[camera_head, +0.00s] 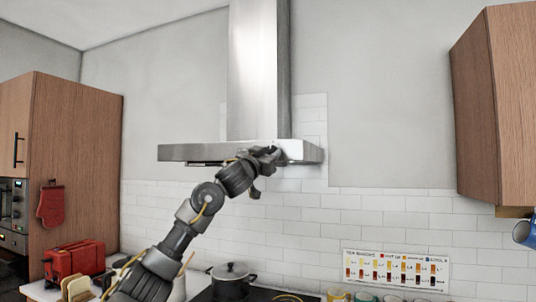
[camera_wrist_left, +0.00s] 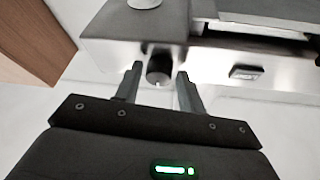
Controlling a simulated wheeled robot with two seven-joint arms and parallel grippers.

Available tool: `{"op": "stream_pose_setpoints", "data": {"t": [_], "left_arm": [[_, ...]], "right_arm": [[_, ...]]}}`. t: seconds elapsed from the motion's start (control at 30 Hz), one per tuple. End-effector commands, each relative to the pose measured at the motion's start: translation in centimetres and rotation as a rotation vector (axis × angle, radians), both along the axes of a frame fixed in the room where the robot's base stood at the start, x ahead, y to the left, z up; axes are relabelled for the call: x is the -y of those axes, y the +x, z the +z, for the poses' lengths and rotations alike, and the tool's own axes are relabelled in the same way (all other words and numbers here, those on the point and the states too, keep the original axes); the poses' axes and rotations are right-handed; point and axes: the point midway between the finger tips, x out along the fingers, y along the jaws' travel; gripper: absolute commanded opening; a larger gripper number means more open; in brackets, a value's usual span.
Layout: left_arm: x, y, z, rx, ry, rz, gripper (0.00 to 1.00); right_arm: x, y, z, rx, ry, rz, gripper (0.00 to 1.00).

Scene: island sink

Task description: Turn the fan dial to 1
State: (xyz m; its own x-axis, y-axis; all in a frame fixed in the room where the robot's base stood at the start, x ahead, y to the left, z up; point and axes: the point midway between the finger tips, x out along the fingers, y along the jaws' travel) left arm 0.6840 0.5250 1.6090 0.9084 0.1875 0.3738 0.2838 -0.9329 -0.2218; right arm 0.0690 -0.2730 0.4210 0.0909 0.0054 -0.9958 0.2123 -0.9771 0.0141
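The steel range hood (camera_head: 190,152) hangs on the wall, and its underside and front panel show in the left wrist view (camera_wrist_left: 105,25). A dark round fan dial (camera_wrist_left: 159,68) sits on the hood panel. My left gripper (camera_head: 270,155) is at the right part of the hood front. In the left wrist view my left gripper (camera_wrist_left: 160,73) is open, with one finger on each side of the dial. Whether the fingers touch it I cannot tell. The dial's marks cannot be read, and my gripper hides that spot in the head view. My right gripper is not in view.
A small black rectangular part (camera_wrist_left: 246,72) sits on the panel right of the dial. A wooden wall cabinet (camera_head: 495,105) is at right.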

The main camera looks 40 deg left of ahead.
Motion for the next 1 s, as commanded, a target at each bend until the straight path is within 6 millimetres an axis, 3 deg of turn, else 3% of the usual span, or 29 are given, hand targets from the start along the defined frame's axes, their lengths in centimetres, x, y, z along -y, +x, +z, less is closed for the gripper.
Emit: {"op": "stream_pose_setpoints", "data": {"t": [0.03,0.23,0.57,1.0], "left_arm": [[0.0,0.0,0.0,0.0,0.0,0.0,0.33],[0.0,0.0,0.0,-0.001,0.0,0.0,0.07],[-0.1,0.0,0.1,-0.021,0.053,0.001,0.07],[-0.4,-0.1,0.7,-0.132,0.369,0.0,0.07]], "right_arm": [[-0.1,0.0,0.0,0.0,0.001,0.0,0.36],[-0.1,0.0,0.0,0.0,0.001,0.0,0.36],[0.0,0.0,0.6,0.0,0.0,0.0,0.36],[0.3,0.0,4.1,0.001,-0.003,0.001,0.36]]}}
